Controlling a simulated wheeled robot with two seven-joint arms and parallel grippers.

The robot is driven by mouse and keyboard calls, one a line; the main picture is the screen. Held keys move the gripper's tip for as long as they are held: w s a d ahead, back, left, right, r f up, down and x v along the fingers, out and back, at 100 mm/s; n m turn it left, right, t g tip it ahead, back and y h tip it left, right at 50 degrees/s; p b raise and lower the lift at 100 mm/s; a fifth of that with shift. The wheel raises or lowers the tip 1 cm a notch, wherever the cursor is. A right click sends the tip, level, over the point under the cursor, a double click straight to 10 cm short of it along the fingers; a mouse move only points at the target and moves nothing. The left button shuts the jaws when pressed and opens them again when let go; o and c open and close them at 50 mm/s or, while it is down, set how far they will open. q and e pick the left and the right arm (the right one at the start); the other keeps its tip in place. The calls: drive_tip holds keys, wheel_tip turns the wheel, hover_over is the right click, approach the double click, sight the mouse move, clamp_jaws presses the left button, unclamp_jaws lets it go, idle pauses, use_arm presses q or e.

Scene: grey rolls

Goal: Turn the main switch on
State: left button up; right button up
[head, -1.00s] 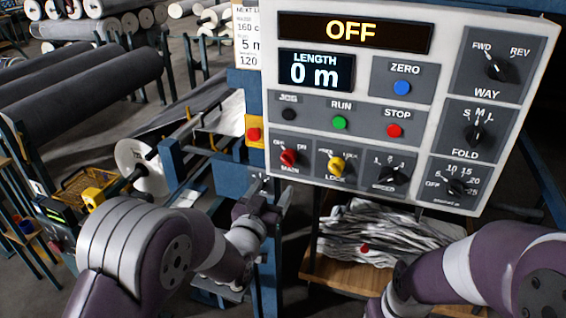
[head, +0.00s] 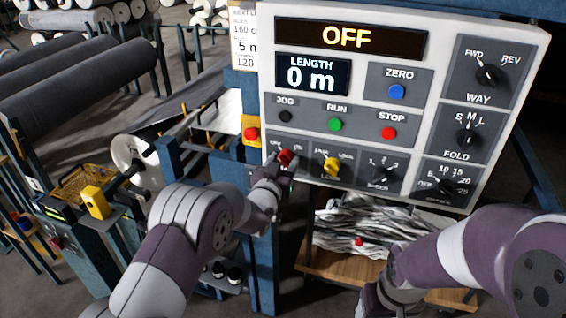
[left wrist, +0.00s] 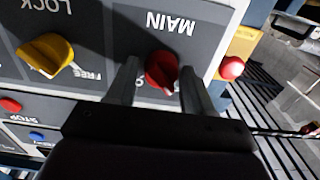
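The main switch is a red rotary knob (head: 285,157) at the lower left of the control panel (head: 440,50). In the left wrist view the red knob (left wrist: 162,70) sits under the upside-down label MAIN. My left gripper (head: 282,170) is at the knob; in the left wrist view its two fingers (left wrist: 160,88) are apart, one on each side of the knob. Contact with the knob cannot be told. The panel display (head: 350,38) reads OFF. My right arm shows at the lower right; its gripper's fingers cannot be made out.
The yellow LOCK knob (head: 331,167) is just right of the red knob. A red button on a yellow box (head: 251,133) is to its left. A wooden shelf (head: 340,264) with crumpled grey cloth (head: 350,228) lies below the panel.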

use_arm(q)
drive_tip(key=shift+a, duration=0.1)
drive_tip(key=c, duration=0.6)
drive_tip(key=shift+f+m+b, duration=0.15)
drive_tip(key=shift+m+b, duration=8.85)
drive_tip(key=shift+b, duration=1.5)
drive_tip(key=o, duration=1)
drive_tip(key=shift+o, duration=0.2)
drive_tip(key=shift+s, duration=0.1)
